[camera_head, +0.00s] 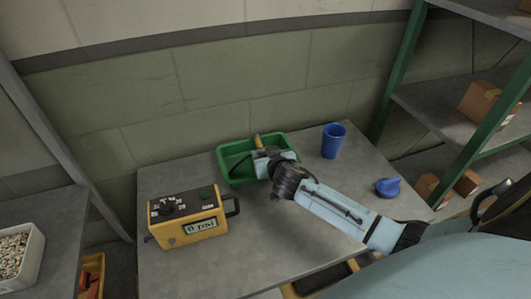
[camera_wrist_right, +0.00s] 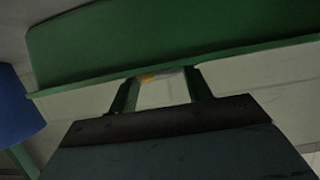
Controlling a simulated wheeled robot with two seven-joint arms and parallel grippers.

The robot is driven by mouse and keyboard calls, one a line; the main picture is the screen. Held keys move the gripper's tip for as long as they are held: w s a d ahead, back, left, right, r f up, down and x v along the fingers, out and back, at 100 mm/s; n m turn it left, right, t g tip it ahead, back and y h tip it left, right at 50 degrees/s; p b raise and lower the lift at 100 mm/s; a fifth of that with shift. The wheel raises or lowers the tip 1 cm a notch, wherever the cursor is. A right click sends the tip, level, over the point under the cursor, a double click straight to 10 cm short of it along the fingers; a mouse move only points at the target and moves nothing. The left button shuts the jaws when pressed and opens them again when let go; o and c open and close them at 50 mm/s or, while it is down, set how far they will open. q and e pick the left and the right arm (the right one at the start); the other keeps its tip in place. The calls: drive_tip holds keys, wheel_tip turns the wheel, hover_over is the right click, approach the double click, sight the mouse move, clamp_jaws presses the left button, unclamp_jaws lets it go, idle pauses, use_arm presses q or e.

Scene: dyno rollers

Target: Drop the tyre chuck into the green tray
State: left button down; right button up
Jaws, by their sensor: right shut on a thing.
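The green tray (camera_head: 232,155) stands at the back of the grey table, and its green wall fills the top of the right wrist view (camera_wrist_right: 170,40). My right gripper (camera_head: 262,152) is over the tray in the head view, shut on the tyre chuck (camera_head: 257,140), a small yellowish piece of which shows past the fingers. In the right wrist view a bit of it (camera_wrist_right: 155,77) shows between the fingertips. The gripper hides most of the chuck. I cannot tell how high it is held or whether it touches the tray. My left gripper is not in view.
A yellow box (camera_head: 187,215) reading "0 psi" stands at the table's front left, with a dark curved handle or hose. A blue cup (camera_head: 333,141) is right of the tray, a small blue object (camera_head: 388,187) farther right. Shelves flank the right side.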

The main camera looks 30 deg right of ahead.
drive_tip(key=shift+r, duration=0.1)
drive_tip(key=o, duration=1.1)
drive_tip(key=shift+c, duration=0.2)
drive_tip(key=shift+s, duration=0.1)
drive_tip(key=p+v, duration=0.1)
drive_tip(key=v, duration=1.2)
drive_tip(key=shift+s+a, duration=0.1)
